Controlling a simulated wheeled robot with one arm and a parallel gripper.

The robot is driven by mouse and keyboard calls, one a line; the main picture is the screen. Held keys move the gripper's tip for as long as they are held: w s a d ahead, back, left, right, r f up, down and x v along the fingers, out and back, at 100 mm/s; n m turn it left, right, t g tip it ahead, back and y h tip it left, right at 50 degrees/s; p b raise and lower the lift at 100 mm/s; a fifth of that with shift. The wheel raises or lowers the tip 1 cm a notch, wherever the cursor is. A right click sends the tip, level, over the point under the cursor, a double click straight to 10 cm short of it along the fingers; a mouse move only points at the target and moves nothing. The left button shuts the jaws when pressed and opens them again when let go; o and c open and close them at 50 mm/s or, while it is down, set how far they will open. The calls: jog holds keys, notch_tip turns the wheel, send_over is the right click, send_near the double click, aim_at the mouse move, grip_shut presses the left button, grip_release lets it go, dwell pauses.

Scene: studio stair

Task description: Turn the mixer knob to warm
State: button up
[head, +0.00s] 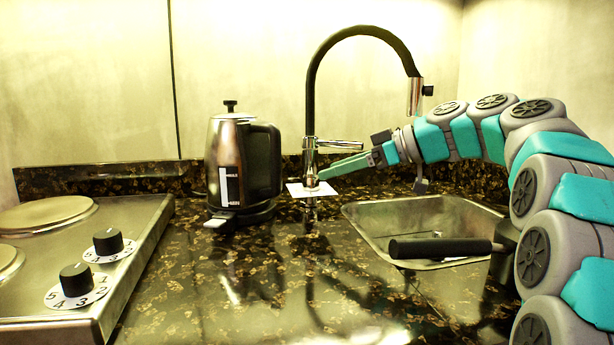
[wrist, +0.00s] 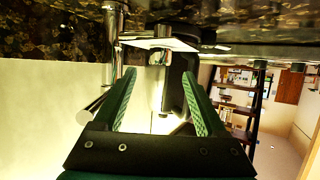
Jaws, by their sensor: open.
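The mixer tap (head: 311,150) has a chrome base, a side lever (head: 340,144) and a tall black curved spout. A white plate (head: 295,190) lies at its foot, with a small chrome piece, apparently the knob (head: 311,179), on it. My gripper (head: 324,173) reaches in from the right, its fingertips close to that piece. In the wrist view the picture is upside down; my gripper (wrist: 158,76) is open and empty, with the chrome knob (wrist: 160,57) and white plate (wrist: 160,43) showing beyond and between the fingers. Contact and the knob's setting cannot be made out.
A steel and black kettle (head: 231,165) stands just left of the tap. The sink (head: 370,215) is front right, with a black-handled pan (head: 440,248) over it. A stove with two knobs (head: 75,279) is at left. The front middle counter (head: 250,290) is clear.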

aim_at(313, 176)
jog(key=p+x, duration=0.1)
jog(key=x, duration=0.5)
jog(key=shift+a+f, duration=0.15)
jog(key=shift+a, duration=0.1)
jog(key=shift+c, duration=0.3)
grip_shut()
